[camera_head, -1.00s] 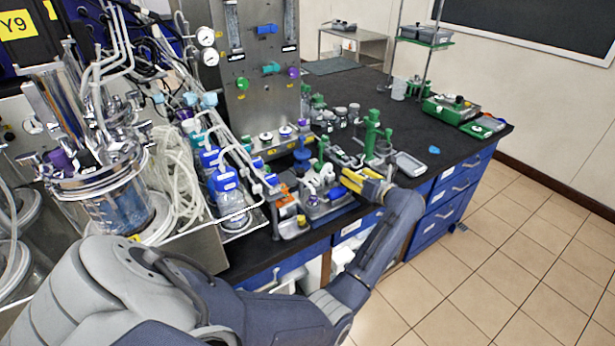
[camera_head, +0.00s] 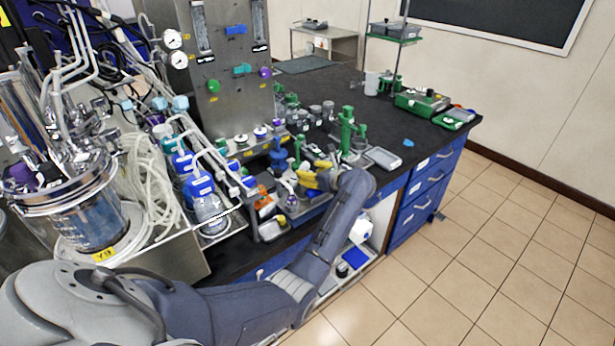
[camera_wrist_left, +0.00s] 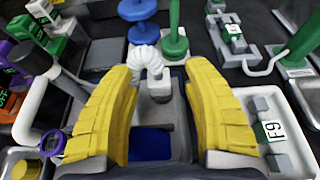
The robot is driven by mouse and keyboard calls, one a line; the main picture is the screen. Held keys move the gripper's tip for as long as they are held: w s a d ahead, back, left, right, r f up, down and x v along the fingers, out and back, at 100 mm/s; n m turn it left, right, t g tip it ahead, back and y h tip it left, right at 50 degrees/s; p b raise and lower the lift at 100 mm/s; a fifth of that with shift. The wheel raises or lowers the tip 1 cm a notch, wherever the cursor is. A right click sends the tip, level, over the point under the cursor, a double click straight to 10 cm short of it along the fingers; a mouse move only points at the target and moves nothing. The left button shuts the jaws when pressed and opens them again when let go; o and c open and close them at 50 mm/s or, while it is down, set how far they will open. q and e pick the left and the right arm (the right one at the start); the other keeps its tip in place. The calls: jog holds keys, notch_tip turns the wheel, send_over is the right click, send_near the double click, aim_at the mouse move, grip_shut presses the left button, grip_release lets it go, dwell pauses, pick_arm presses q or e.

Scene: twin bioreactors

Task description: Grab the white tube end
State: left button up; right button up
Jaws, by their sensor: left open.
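A white ribbed tube end (camera_wrist_left: 147,60) shows in the left wrist view, above a grey and white block (camera_wrist_left: 160,88). My left gripper (camera_wrist_left: 158,72) has two yellow fingers spread apart. The tube end lies between their tips in the picture, with a gap to each finger. Whether it is at the same depth as the fingertips, I cannot tell. In the head view my left gripper (camera_head: 312,179) is over the small devices at the bench's front edge, and the tube end is too small to make out there. My right gripper is not in view.
A blue spool-shaped part (camera_wrist_left: 140,30) and a green post (camera_wrist_left: 175,28) stand just behind the tube end. A white tray with grey blocks (camera_wrist_left: 268,125) is at the right. The black bench (camera_head: 425,132) has free room at its right. A glass bioreactor (camera_head: 85,215) stands left.

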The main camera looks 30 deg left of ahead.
pick_arm(q)
jog(key=shift+w+a+f, duration=0.1)
jog(key=shift+a+f, duration=0.35)
jog(key=shift+a, duration=0.15)
grip_shut()
